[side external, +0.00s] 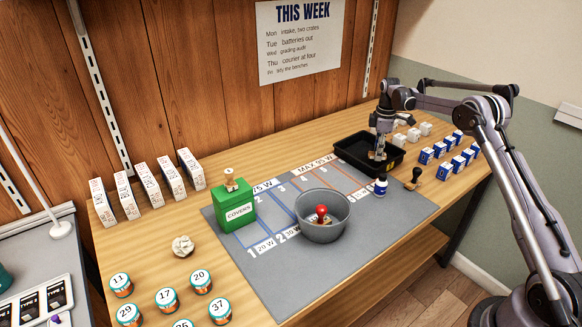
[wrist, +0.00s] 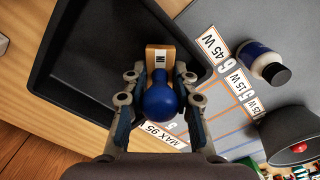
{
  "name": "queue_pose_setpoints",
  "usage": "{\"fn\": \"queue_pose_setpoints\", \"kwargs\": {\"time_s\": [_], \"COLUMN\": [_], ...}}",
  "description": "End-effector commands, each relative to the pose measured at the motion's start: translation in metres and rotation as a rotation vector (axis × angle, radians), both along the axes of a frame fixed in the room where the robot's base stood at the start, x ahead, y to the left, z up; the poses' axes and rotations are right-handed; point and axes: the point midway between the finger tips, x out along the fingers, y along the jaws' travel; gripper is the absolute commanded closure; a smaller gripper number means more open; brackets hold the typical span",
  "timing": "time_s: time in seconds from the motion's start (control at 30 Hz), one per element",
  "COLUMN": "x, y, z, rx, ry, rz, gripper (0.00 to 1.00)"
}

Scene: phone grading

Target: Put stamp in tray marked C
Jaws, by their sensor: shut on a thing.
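My gripper (side external: 377,155) points down at the right part of the black tray (side external: 345,155). In the wrist view my gripper (wrist: 159,82) is shut on a stamp with a blue round knob (wrist: 160,102) and a wooden block (wrist: 162,56) marked with a letter that looks like M. The black tray (wrist: 55,70) lies beneath and to the left of the stamp there. In the side view, a small yellow mark shows near the tray's front; I cannot read it. I cannot tell whether the stamp touches the tray.
A grey bowl (side external: 322,232) holds a red-knobbed stamp (side external: 321,211). Another stamp (side external: 230,180) tops a green box (side external: 235,212). Small white and blue boxes stand right.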

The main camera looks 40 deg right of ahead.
Motion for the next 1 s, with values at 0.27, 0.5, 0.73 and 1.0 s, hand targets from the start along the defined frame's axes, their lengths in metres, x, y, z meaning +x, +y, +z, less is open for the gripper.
{"fn": "queue_pose_setpoints", "kwargs": {"time_s": [0.27,0.5,0.73,1.0], "x": [0.001,0.001,0.001,0.001], "y": [0.001,0.001,0.001,0.001], "z": [-0.026,-0.041,-0.043,-0.043], "rx": [0.000,0.000,0.000,0.000], "ry": [0.000,0.000,0.000,0.000], "rz": [0.000,0.000,0.000,0.000], "gripper": [1.00,1.00,1.00,0.50]}}
